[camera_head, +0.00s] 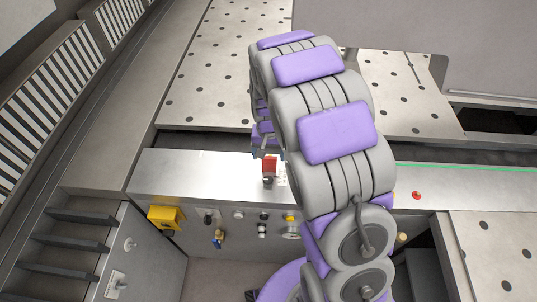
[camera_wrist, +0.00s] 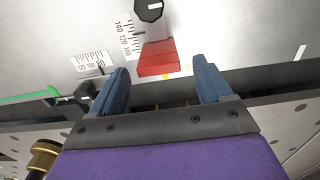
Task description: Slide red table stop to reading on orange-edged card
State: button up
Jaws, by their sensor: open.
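The red table stop (camera_head: 269,163) stands on the metal front ledge in the head view. In the wrist view the red stop (camera_wrist: 157,58) lies ahead of my gripper (camera_wrist: 161,70), with a black knob (camera_wrist: 148,9) above it. A white scale card (camera_wrist: 127,38) reading 140, 120, 100 runs along its left side. My gripper's two blue fingers are wide apart and empty, one toward each side of the stop, with no contact visible. In the head view my arm mostly hides the gripper. I cannot make out a card with a clear orange edge; small orange patches show near the stop.
A second scale card (camera_wrist: 90,61) and a black pointer (camera_wrist: 82,97) on a green strip (camera_wrist: 30,97) lie left in the wrist view. Perforated tables (camera_head: 210,65) lie behind the ledge.

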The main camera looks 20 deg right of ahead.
notch_tip(320, 180, up, 16)
jog(key=p, duration=0.1)
jog(key=shift+f, duration=0.1)
dwell(0.4)
jog(key=s+f+n+g+b, duration=0.1)
jog(key=s+b, duration=0.4)
jog(key=s, duration=2.8)
jog(key=f+n, duration=0.1)
jog(key=n, duration=0.1)
jog(key=shift+d+f+n+g, duration=0.2)
jog(key=shift+f+n+g, duration=0.1)
jog(key=shift+f+g, duration=0.1)
jog(key=shift+w, duration=0.1)
